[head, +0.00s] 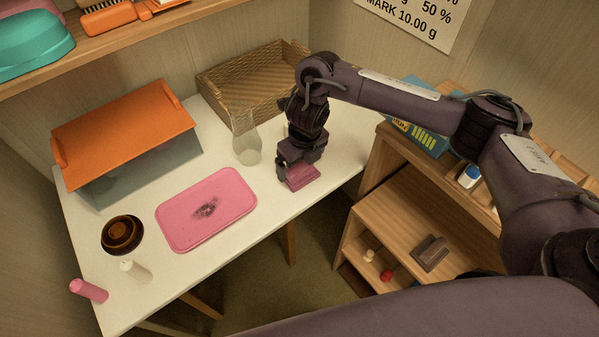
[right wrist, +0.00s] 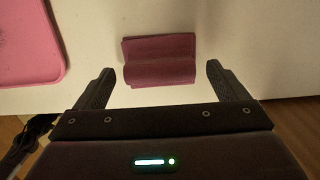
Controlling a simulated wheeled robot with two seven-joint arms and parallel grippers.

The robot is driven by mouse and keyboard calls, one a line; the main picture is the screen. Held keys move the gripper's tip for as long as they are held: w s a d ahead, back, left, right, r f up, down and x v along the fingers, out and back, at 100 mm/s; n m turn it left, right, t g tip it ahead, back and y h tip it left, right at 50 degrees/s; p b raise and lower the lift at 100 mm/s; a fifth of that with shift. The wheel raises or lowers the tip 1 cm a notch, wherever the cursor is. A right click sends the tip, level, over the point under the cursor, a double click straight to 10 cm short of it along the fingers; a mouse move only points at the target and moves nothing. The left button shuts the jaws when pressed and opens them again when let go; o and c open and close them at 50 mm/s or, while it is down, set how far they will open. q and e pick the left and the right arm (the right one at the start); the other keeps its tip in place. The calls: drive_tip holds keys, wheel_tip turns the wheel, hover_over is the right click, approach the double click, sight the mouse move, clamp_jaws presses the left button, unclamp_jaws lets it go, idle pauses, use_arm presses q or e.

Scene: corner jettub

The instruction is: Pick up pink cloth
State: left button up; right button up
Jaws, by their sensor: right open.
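The pink cloth (head: 302,178) is a folded, dark pink piece lying on the white table near its front edge, right of the pink tray. In the right wrist view the cloth (right wrist: 160,62) lies ahead of the gripper, roughly centred between the two fingers. My right gripper (head: 294,168) points down over the cloth in the head view. In the right wrist view the right gripper (right wrist: 158,88) is open, with a finger to either side and a gap to the cloth's sides. Whether the fingertips reach the cloth's height is hard to tell. My left gripper is not in view.
On the white table (head: 133,270) are a pink tray (head: 180,222) with a dark smudge, a glass vase (head: 246,138), a wicker basket (head: 250,85), an orange-lidded box (head: 125,125) and a brown bowl (head: 122,234). A wooden shelf unit (head: 405,200) stands at the right.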

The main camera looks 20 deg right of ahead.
sight(300, 165)
drive_tip(key=shift+w+a+f, duration=0.1)
drive_tip(key=shift+f, duration=0.65)
drive_tip(key=shift+c, duration=0.4)
drive_tip(key=c, duration=0.7)
drive_tip(key=shift+o, duration=0.2)
drive_tip(key=shift+r, duration=0.1)
drive_tip(key=shift+w+r, duration=0.1)
drive_tip(key=shift+r, duration=0.5)
wheel_tip(300, 165, up, 19)
drive_tip(key=p, duration=0.4)
drive_tip(key=shift+f, duration=0.15)
